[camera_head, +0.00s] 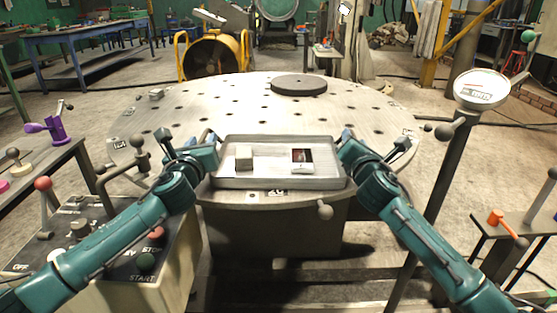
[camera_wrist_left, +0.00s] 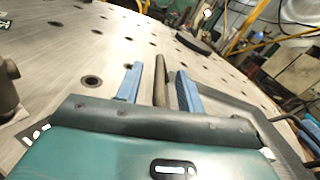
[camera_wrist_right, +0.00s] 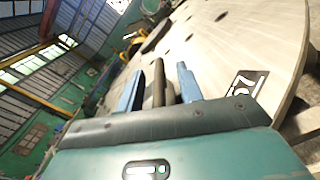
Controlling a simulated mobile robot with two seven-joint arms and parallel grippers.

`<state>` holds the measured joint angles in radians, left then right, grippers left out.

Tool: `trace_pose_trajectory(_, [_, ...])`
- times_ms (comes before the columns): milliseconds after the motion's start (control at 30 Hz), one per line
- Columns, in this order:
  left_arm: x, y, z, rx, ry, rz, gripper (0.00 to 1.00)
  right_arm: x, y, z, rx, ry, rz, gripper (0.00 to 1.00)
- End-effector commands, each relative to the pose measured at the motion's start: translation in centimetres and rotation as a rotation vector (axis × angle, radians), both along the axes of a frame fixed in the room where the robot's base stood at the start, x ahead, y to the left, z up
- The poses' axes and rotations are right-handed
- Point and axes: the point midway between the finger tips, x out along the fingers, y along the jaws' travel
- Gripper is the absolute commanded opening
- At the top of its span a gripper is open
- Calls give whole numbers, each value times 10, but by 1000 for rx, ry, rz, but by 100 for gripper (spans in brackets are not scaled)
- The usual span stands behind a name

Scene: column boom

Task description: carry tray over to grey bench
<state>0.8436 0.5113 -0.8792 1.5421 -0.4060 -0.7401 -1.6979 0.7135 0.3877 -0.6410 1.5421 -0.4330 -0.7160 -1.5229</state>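A shallow grey metal tray (camera_head: 272,179) lies at the near edge of the round perforated table (camera_head: 200,107). It bears a small grey block (camera_head: 244,157) and a white, dark and red card-like piece (camera_head: 302,160). My left gripper (camera_head: 209,142) is at the tray's left side, my right gripper (camera_head: 347,138) at its right side. In the left wrist view a dark bar stands between the blue fingers (camera_wrist_left: 159,84), with gaps beside it. The right wrist view shows the same between its fingers (camera_wrist_right: 158,86). Which surface is the grey bench, I cannot tell.
A dark disc (camera_head: 299,85) lies at the table's back. A control box (camera_head: 130,262) with levers stands front left, beside a side bench (camera_head: 45,165). A post with a dial (camera_head: 482,88) and a small stand (camera_head: 510,226) are at right. A blue workbench (camera_head: 85,35) is back left.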

Motion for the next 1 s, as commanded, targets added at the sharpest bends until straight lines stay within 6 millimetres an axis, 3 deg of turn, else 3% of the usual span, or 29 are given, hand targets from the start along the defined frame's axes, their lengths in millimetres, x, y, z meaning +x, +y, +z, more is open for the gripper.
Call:
trace_pose_trajectory(200, [0, 0, 0, 0, 0, 0, 38, 0, 0, 0, 0, 0, 0, 36])
trace_pose_trajectory(667, [0, 1, 0, 0, 0, 2, 0, 0, 0, 0, 0, 1, -1, 0])
trace_pose_trajectory(1000, [0, 2, -1, 2, 2, 4, 0, 0, -1, -1, -2, 2, -3, 0])
